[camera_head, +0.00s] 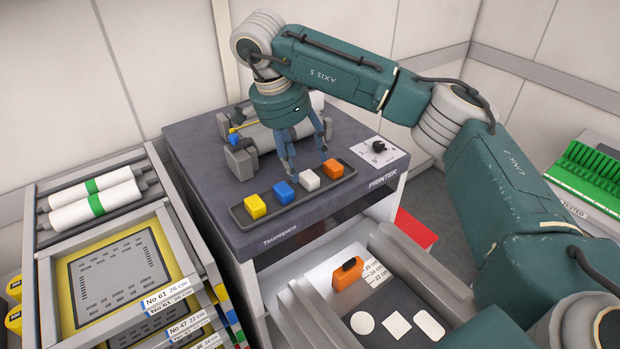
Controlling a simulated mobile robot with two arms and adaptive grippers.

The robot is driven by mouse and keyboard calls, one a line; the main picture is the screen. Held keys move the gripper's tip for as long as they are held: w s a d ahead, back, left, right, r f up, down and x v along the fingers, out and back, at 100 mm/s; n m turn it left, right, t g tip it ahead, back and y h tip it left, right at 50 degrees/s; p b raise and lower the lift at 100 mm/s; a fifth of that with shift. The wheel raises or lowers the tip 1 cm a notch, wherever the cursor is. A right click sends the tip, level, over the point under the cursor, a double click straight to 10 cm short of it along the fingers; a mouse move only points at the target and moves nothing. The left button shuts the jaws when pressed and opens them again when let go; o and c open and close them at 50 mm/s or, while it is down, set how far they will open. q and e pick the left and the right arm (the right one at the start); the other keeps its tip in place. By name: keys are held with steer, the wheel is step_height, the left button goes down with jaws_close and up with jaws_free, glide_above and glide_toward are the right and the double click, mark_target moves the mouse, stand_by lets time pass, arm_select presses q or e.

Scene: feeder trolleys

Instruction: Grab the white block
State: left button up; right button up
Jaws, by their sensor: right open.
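The white block (309,180) sits in a dark shallow tray (267,205) on top of the printer trolley. It stands between a blue block (284,193) on its left and an orange block (333,169) on its right. A yellow block (255,207) is at the tray's left end. My right gripper (308,176) points down from above, just behind the white block. Its fingers are open, one near the blue block and one near the orange block. I cannot tell whether a finger touches any block. My left gripper is not in view.
A grey roller device (240,160) stands on the printer top (195,150) behind the tray. A small dark knob on a white plate (378,147) is at the right. Left is a rack with white rolls (95,200). An orange object (348,274) lies on the lower right trolley.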

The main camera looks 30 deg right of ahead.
mark_target(309, 175)
steer(key=p+x, duration=0.2)
steer(key=x, duration=0.2)
steer(key=shift+s+d+f+p, duration=0.1)
steer(key=shift+s+p, duration=0.15)
steer(key=shift+p, duration=0.15)
steer(key=shift+d+f, duration=0.1)
steer(key=shift+f, duration=0.3)
steer(key=shift+w, duration=0.1)
steer(key=shift+c, duration=0.5)
steer(key=c, duration=0.5)
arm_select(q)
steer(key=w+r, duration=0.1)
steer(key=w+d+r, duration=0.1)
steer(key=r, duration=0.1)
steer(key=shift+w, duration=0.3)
arm_select(e)
steer(key=c, duration=0.7)
